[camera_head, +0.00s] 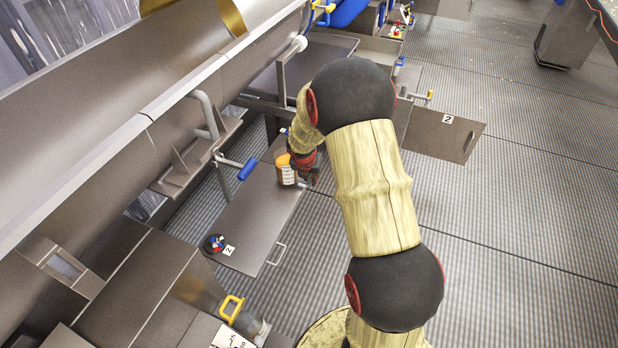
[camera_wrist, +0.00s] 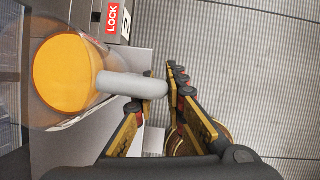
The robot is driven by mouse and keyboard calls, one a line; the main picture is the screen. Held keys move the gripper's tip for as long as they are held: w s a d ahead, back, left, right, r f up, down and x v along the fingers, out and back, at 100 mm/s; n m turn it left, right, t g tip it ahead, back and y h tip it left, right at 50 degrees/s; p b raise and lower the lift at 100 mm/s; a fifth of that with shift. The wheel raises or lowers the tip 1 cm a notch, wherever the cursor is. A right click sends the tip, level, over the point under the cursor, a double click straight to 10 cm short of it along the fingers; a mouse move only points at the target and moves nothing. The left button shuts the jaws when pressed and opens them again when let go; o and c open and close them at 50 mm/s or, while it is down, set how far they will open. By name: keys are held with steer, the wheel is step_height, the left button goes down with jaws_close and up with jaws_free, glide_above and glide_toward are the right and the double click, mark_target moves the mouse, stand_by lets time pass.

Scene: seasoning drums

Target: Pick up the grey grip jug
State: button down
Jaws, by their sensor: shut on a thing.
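The grey grip jug (camera_head: 286,172) is a clear jug with orange contents and a grey handle. In the head view it is over the upper part of a grey metal shelf (camera_head: 230,215); whether its base touches the shelf I cannot tell. In the wrist view the jug (camera_wrist: 68,75) fills the left side, and its grey handle (camera_wrist: 125,86) reaches right between the fingers. My gripper (camera_wrist: 161,85) is shut on this handle. In the head view my gripper (camera_head: 312,168) is at the jug's right side, partly hidden by my arm.
A small dark round item with coloured parts (camera_head: 214,243) lies at the shelf's near end. A blue-handled lever (camera_head: 246,170) stands close left of the jug. A large metal trough (camera_head: 150,100) runs along the left. Open grated floor (camera_head: 520,220) lies right.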

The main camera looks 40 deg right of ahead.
step_height(320, 180, up, 2)
steer(key=shift+w+r+p, duration=0.1)
steer(key=shift+r+p, duration=0.15)
steer(key=shift+p, duration=0.3)
steer(key=shift+a+r, duration=0.1)
steer(key=shift+r, duration=0.2)
steer(key=s+a+r+p, duration=0.3)
steer(key=s+a+r, duration=0.5)
steer(key=s+r, duration=0.1)
steer(key=shift+s+a, duration=0.4)
steer(key=shift+s, duration=0.35)
